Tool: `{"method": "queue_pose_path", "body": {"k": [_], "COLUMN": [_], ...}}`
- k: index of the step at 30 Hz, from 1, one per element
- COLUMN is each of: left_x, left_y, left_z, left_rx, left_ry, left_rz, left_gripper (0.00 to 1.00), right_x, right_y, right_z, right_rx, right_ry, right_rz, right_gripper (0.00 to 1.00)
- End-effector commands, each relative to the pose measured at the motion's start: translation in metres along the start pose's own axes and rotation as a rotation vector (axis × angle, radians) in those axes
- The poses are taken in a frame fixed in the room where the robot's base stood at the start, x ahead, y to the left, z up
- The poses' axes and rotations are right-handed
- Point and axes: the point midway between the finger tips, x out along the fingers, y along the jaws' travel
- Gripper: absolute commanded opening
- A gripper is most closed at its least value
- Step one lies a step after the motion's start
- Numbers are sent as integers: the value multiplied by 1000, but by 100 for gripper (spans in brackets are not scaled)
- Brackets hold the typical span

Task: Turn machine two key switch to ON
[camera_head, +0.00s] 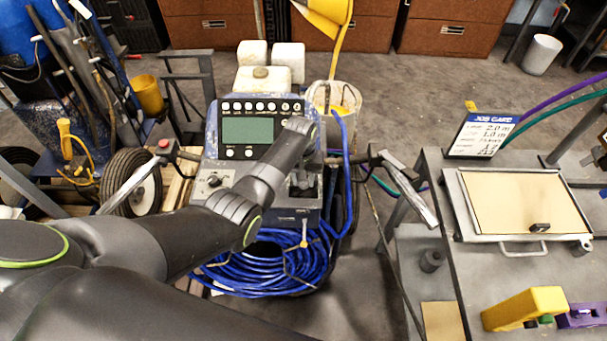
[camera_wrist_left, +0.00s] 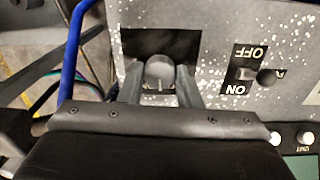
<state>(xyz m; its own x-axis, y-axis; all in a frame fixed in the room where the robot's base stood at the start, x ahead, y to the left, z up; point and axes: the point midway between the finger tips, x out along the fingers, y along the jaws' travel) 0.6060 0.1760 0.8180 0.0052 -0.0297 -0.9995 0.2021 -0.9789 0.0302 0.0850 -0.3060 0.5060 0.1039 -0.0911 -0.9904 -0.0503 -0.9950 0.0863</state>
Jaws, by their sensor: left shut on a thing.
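The line striper's console (camera_head: 211,140) stands at centre with a green display (camera_head: 247,131). My right gripper is not in view.
A coil of blue hose (camera_head: 255,265) hangs below the console. Handlebars stick out on both sides. A bench at right carries a job card (camera_head: 482,135), a framed tray (camera_head: 462,215) and a yellow tool (camera_head: 525,308). A yellow-topped bucket stands behind.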

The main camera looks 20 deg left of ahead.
Motion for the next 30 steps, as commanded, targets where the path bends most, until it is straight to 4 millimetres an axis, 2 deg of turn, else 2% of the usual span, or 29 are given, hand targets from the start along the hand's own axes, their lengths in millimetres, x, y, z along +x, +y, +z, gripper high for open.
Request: {"method": "queue_pose_path", "body": {"k": [3, 15, 30], "left_x": [-4, -3, -2], "left_y": [0, 1, 1], "left_z": [-1, -2, -2], "left_rx": [111, 441, 613], "left_ry": [-2, -10, -15], "left_rz": [0, 1, 1], "left_gripper": [8, 8, 8], "right_x": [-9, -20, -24], "right_y": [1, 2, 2], "right_z": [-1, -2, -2], "right_rx": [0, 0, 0], "right_ry": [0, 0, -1], "right_rz": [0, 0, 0], "right_gripper": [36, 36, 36]}}
